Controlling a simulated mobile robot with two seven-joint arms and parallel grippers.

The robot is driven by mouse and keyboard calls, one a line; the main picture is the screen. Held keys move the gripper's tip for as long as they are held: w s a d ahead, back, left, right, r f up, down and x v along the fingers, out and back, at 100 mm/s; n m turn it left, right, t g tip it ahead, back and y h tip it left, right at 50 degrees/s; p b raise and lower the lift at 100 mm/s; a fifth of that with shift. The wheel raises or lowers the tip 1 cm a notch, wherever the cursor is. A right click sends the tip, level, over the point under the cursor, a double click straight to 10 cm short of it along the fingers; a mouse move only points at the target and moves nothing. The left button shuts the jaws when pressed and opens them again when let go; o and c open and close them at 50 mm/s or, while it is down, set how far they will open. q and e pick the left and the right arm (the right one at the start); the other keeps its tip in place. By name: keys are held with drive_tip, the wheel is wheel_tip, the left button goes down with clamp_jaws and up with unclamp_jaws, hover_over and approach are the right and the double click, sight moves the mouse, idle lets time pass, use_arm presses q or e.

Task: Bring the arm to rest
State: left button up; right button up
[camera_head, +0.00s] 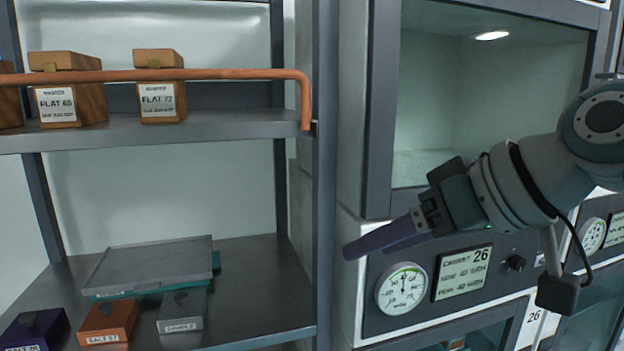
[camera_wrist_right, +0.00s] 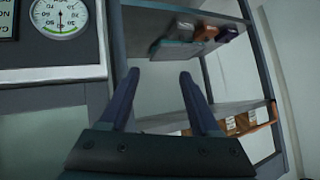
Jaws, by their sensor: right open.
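My right gripper (camera_head: 385,240) comes in from the right in the head view, in front of the cabinet's gauge panel. Its two dark fingers point left toward the shelf post. In the right wrist view the gripper (camera_wrist_right: 160,90) shows its fingers spread apart with nothing between them. The right arm (camera_head: 540,180) reaches in from the upper right and is bent. My left gripper is not in these views.
A metal shelf (camera_head: 240,255) holds a grey tray (camera_head: 150,262) and several small labelled boxes. Wooden boxes (camera_head: 158,100) stand on the upper shelf behind a copper rail (camera_head: 200,75). A cabinet with a round gauge (camera_head: 403,289) stands right, close behind the gripper.

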drive_tip(key=s+d+f+m+g+h, duration=0.2)
drive_tip(key=s+d+f+h, duration=0.25)
drive_tip(key=s+f, duration=0.8)
drive_tip(key=s+d+h, duration=0.1)
drive_tip(key=s+d, duration=0.2)
drive_tip(key=s, duration=0.5)
drive_tip(key=s+d+m+g+h, duration=0.1)
drive_tip(key=s+d, duration=0.2)
drive_tip(key=s, duration=0.5)
drive_tip(key=shift+f+m+g, duration=0.2)
drive_tip(key=shift+m+g, duration=0.1)
drive_tip(key=shift+h, duration=0.25)
